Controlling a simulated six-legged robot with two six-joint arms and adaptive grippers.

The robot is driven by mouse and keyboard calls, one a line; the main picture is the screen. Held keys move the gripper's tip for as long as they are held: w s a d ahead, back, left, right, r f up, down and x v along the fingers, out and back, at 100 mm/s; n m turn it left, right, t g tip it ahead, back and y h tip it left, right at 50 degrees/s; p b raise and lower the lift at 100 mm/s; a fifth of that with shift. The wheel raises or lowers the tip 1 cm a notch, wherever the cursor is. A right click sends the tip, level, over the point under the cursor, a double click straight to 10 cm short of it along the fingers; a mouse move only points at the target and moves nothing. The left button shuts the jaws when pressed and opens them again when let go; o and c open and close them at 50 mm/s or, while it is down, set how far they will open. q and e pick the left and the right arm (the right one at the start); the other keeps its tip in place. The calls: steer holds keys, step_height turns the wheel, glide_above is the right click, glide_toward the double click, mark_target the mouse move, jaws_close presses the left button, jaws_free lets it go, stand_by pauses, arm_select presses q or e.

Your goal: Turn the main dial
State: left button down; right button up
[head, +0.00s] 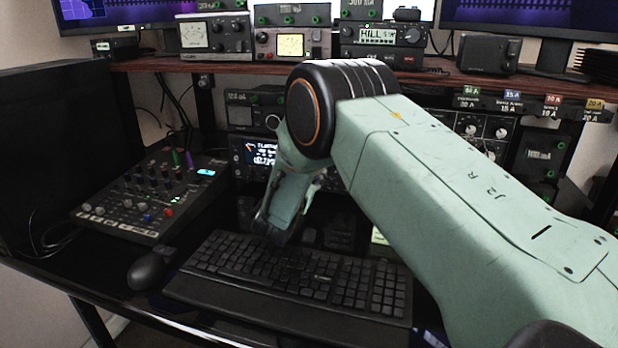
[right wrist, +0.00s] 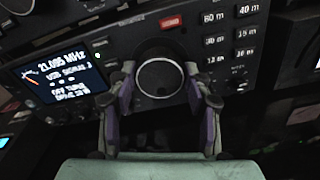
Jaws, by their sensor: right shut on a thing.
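The main dial (right wrist: 160,72) is a round black knob with a pale ring on its face, on a dark radio (right wrist: 118,48), in the right wrist view. My right gripper (right wrist: 160,80) has one finger on each side of the dial and is shut on it. The radio's lit display (right wrist: 58,78) is left of the dial and reads about 21 MHz. In the head view the radio's display (head: 262,151) shows left of my right arm, which hides the dial and the fingertips. My left gripper is not in view.
Band buttons (right wrist: 225,40) sit right of the dial. A keyboard (head: 290,275) lies in front of the radio, below my arm. A mixer (head: 150,195) and a mouse (head: 147,270) are on the left. A wooden shelf (head: 230,64) with more devices crosses above.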

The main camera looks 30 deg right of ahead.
steer(key=m+b, duration=0.2)
steer(key=m, duration=0.1)
steer(key=m+b, duration=0.1)
steer(key=shift+f+m, duration=0.25)
steer(key=shift+m, duration=0.05)
steer(key=m+b, duration=0.8)
steer(key=m, duration=0.2)
steer(key=shift+r, duration=0.1)
steer(key=shift+r+m, duration=0.1)
steer(key=shift+m, duration=1.7)
steer(key=o, duration=1.1)
steer(key=shift+o, duration=0.2)
